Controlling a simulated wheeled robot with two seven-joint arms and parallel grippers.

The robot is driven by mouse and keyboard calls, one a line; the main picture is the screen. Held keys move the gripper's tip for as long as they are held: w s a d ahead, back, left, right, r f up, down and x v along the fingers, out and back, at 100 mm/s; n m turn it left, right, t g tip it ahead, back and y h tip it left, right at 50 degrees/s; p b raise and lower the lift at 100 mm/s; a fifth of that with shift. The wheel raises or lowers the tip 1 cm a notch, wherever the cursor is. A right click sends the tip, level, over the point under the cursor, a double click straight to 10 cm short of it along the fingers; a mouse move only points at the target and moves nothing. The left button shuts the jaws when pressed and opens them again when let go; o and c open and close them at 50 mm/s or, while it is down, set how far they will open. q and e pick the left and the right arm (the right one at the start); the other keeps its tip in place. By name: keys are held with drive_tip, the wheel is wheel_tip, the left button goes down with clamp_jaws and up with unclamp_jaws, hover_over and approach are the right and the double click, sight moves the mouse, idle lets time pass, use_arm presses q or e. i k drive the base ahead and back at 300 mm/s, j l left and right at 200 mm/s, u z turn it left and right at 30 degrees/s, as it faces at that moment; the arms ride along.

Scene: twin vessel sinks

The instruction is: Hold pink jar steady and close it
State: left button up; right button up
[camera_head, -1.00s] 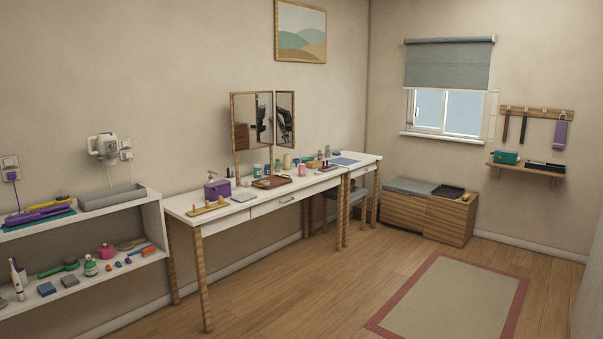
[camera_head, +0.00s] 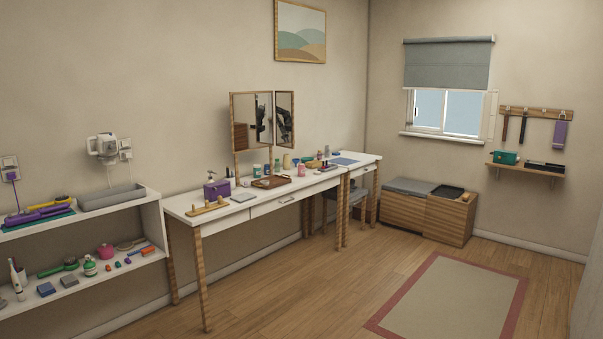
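Two small pink containers show, and I cannot tell which is the pink jar. One is an upright pink container (camera_head: 301,171) near the front edge of the white dressing table (camera_head: 330,182). The other is a rounder pink container (camera_head: 106,251) on the lower level of the white shelf unit at the left. Both are far off and small, so I cannot tell whether either has a lid on or is open. Neither of my grippers is in view.
The shelf unit (camera_head: 152,225) holds more small items. A wooden bench (camera_head: 428,215) stands under the window. The floor around the rug (camera_head: 455,298) is clear.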

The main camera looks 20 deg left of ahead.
sight(300, 167)
drive_tip(key=i, duration=4.95)
drive_tip(key=i+l, duration=0.1)
drive_tip(key=i, duration=0.45)
drive_tip(key=i+u, duration=0.1)
drive_tip(key=i, duration=0.45)
drive_tip(key=i+l+u, duration=0.1)
drive_tip(key=i, duration=0.5)
drive_tip(key=i+l+u, duration=0.15)
drive_tip(key=i+u, duration=0.25)
drive_tip(key=i+l+u, duration=0.25)
drive_tip(key=u, duration=0.15)
drive_tip(key=i+l+u, duration=0.6)
drive_tip(key=l+u, duration=0.25)
drive_tip(key=i+l+u, duration=0.15)
drive_tip(key=l, duration=0.15)
drive_tip(key=i+l+u, duration=0.15)
drive_tip(key=l, duration=0.2)
